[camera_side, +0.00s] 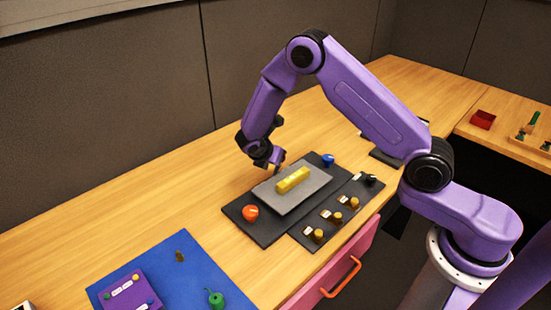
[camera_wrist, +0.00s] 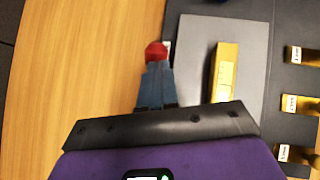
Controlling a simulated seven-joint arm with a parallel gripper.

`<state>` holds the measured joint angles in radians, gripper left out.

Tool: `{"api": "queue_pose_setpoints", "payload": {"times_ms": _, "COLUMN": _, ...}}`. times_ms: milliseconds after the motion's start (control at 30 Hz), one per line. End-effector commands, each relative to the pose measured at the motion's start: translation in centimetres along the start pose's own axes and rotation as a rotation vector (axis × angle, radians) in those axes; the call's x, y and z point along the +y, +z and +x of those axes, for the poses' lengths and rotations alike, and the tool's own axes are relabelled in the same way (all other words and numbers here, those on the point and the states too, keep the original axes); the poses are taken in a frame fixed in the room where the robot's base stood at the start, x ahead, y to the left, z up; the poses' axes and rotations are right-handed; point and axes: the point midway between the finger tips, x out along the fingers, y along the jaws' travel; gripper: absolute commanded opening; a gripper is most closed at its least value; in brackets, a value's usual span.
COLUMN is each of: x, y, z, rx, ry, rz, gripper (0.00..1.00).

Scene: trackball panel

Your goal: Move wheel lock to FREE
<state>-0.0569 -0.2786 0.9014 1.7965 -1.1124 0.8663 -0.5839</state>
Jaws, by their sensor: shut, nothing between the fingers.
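My gripper (camera_side: 277,164) is low at the far edge of the dark trackball panel (camera_side: 266,232), beside the grey plate. In the wrist view its fingers (camera_wrist: 156,68) are together, left of the plate (camera_wrist: 196,60). A red piece (camera_wrist: 156,50) shows at the fingertips with a bit of white beside it; I cannot tell whether it belongs to the fingers or the panel. A yellow bar (camera_side: 293,179) lies on the plate and also shows in the wrist view (camera_wrist: 226,72). The lettering is too small to read, so I cannot tell which part is the wheel lock.
An orange knob (camera_side: 250,213) and a blue knob (camera_side: 328,160) stand at opposite ends of the panel. Several gold switches (camera_side: 318,235) with white labels line the front strip, with a dark knob (camera_side: 371,179). A blue mat (camera_side: 205,270) lies left. The wooden desk behind is clear.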

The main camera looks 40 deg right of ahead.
Motion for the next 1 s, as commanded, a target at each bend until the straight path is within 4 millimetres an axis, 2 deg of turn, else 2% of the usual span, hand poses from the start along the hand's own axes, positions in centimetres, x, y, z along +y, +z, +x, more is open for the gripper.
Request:
{"api": "queue_pose_setpoints", "payload": {"times_ms": 167, "x": 0.1, "y": 0.0, "z": -1.7, "rx": 0.000, "ry": 0.004, "rz": -0.001, "gripper": 0.00}}
{"api": "queue_pose_setpoints", "payload": {"times_ms": 500, "x": 0.0, "y": 0.3, "z": -7.7, "rx": 0.001, "ry": 0.005, "rz": 0.000, "gripper": 0.00}}
{"api": "queue_pose_setpoints", "payload": {"times_ms": 767, "x": -0.2, "y": 0.5, "z": -10.0, "rx": 0.003, "ry": 0.002, "rz": 0.004, "gripper": 0.00}}
{"api": "queue_pose_setpoints", "payload": {"times_ms": 867, "x": -0.7, "y": 0.6, "z": -10.8, "rx": 0.021, "ry": 0.006, "rz": 0.029, "gripper": 0.00}}
{"api": "queue_pose_setpoints", "payload": {"times_ms": 1000, "x": -2.4, "y": 0.6, "z": -12.7, "rx": 0.079, "ry": 0.017, "rz": 0.106, "gripper": 0.00}}
